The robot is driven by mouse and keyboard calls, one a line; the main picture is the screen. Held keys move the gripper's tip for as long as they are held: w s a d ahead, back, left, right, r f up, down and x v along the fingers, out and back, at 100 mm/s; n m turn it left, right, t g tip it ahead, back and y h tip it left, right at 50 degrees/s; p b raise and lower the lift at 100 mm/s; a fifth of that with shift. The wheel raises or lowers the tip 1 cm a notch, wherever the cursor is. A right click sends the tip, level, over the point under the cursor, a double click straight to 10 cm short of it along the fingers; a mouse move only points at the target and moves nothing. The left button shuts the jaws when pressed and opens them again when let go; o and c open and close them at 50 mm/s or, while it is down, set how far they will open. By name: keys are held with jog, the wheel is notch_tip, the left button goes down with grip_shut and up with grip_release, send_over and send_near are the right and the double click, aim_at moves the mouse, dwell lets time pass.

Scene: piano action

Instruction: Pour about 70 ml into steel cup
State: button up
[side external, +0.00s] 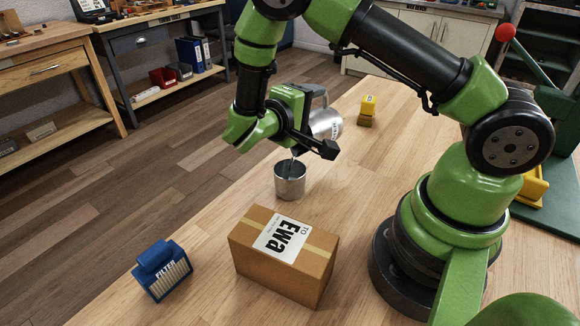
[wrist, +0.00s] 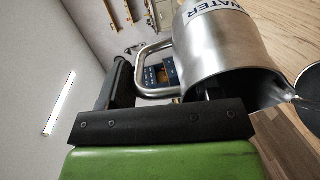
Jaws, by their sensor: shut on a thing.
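A steel jug (side external: 326,122) is tilted above the steel cup in the side external view. In the wrist view the jug (wrist: 222,45) bears the word WATER, and its handle (wrist: 150,68) runs toward my gripper. My gripper (side external: 305,115) is shut on the jug, at its handle side; the exact grip is partly hidden. The steel cup (side external: 290,182) stands upright on the wooden bench below the jug. A thin clear stream appears to fall from the jug's lip toward the cup. The cup's edge (wrist: 309,88) shows at the right of the wrist view. The liquid level in the cup cannot be told.
A cardboard box (side external: 268,270) labelled Ewa stands in front of the cup. A blue FILTER brush-like thing (side external: 163,270) lies to its left. A yellow item (side external: 369,105) sits on a small block farther back. A green press with a red knob (side external: 505,32) stands at right.

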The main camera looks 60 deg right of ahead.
aim_at(327, 108)
jog(key=d+y, duration=0.1)
jog(key=d+f+y, duration=0.1)
jog(key=d, duration=0.1)
jog(key=shift+s+y, duration=0.2)
jog(key=shift+y, duration=0.1)
jog(key=shift+d+f+t+y, duration=0.15)
jog(key=shift+d+f+y, duration=0.5)
jog(key=shift+y, duration=0.3)
jog(key=shift+d+f+t+y, duration=0.15)
jog(key=shift+d+f+y, duration=0.25)
jog(key=shift+f+y, duration=0.45)
jog(key=shift+s+d+r, duration=0.1)
dwell(0.3)
jog(key=shift+d+y, duration=0.75)
jog(key=shift+y, duration=0.35)
jog(key=shift+s+d+f+t+y, duration=0.15)
jog(key=shift+d+f+y, duration=0.5)
jog(key=shift+d+y, duration=0.5)
jog(key=shift+s+d+f+t+y, duration=0.1)
jog(key=shift+d+f+y, duration=0.55)
jog(key=shift+d+y, duration=0.45)
jog(key=shift+s+d+f+t+y, duration=0.15)
jog(key=shift+d+f+y, duration=0.65)
jog(key=shift+y, duration=0.55)
jog(key=shift+d+r, duration=0.1)
jog(key=shift+d, duration=0.05)
